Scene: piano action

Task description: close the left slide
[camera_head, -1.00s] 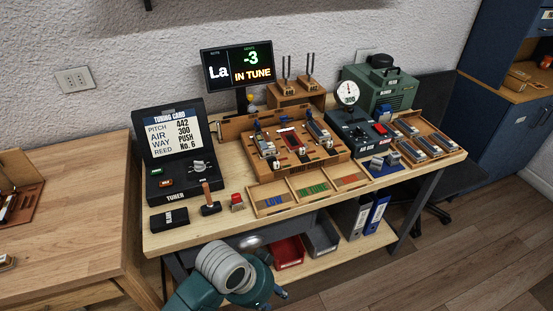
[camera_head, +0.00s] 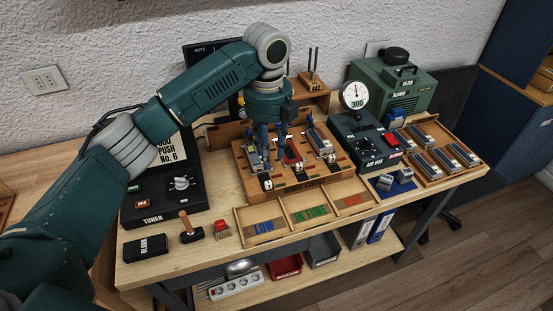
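The wooden bench board (camera_head: 300,183) holds three slide units side by side. The left slide (camera_head: 256,160) is a grey metal unit at the board's left side, with its far end partly hidden by my gripper. The middle unit (camera_head: 292,153) has a red part, and the right unit (camera_head: 320,142) is grey. My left gripper (camera_head: 273,136) points down over the board's far left part, just behind and right of the left slide. Its two dark bluish fingers look apart, with nothing visible held between them. Contact with the slide cannot be told. My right gripper is out of view.
A three-part tray (camera_head: 305,213) lies in front of the board. A gauge box (camera_head: 362,140) and a tray of reed units (camera_head: 435,150) stand right.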

